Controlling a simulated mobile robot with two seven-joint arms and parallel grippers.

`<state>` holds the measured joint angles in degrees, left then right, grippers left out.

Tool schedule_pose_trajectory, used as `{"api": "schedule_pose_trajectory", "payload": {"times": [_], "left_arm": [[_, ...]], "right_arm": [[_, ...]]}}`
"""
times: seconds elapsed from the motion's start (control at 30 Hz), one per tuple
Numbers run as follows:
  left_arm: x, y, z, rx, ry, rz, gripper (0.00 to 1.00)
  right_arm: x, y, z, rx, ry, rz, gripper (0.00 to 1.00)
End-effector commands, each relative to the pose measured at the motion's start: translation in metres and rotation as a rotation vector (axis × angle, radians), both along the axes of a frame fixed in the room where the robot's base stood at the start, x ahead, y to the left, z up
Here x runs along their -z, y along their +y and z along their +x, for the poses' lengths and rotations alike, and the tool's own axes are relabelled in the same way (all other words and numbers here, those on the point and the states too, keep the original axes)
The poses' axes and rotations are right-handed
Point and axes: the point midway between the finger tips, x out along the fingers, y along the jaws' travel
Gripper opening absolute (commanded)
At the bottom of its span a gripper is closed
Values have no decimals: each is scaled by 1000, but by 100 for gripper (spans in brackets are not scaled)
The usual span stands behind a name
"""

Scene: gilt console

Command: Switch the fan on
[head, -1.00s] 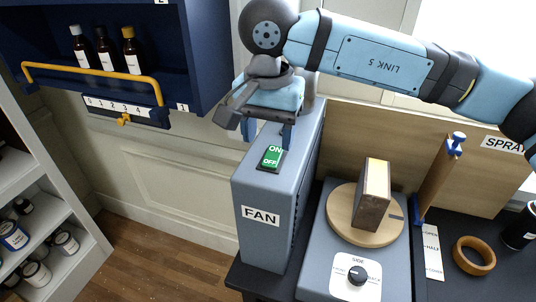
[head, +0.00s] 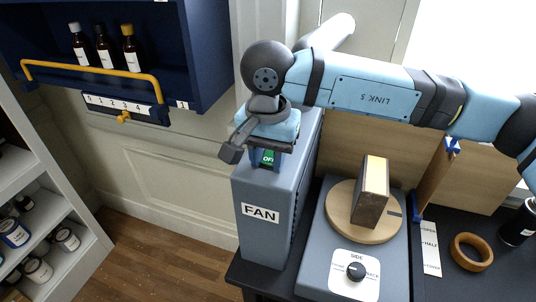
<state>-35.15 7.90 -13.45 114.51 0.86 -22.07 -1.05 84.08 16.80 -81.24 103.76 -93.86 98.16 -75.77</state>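The fan is a tall grey-blue box (head: 262,240) with a FAN label on its front, standing on the dark bench. Its green rocker switch (head: 268,157) is on the top; only part of the lower OFF lettering shows. The ON half is hidden by my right gripper. My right gripper (head: 267,160) points down at the switch, with its blue fingers apart on either side of it. I cannot tell whether it touches the switch or which way the rocker is tipped. My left gripper is not in view.
Right of the fan, a grey unit with a SIDE knob (head: 356,271) carries a round wooden disc (head: 345,226) with a block (head: 371,191) on it. A wooden ring (head: 471,252) lies farther right. A blue cabinet (head: 205,60) with bottles hangs at upper left.

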Motion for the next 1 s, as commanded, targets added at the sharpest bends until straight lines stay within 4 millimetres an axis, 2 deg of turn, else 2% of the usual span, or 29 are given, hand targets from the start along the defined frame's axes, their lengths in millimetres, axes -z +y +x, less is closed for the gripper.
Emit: {"api": "schedule_pose_trajectory", "payload": {"times": [0.13,0.37,0.5,0.83,0.87,0.93,1.0], "left_arm": [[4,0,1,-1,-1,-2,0],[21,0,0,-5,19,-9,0],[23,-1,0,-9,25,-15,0],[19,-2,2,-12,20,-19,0],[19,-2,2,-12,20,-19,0],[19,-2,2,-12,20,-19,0],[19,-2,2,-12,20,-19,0]], "right_arm": [[2,0,2,4,45,14,8],[-2,-2,7,4,275,91,8],[-6,-2,8,3,364,119,8],[-9,-3,8,1,381,124,8],[-9,-3,8,1,381,124,39],[-9,-3,8,1,380,123,55],[-9,-3,8,0,380,123,57]]}}
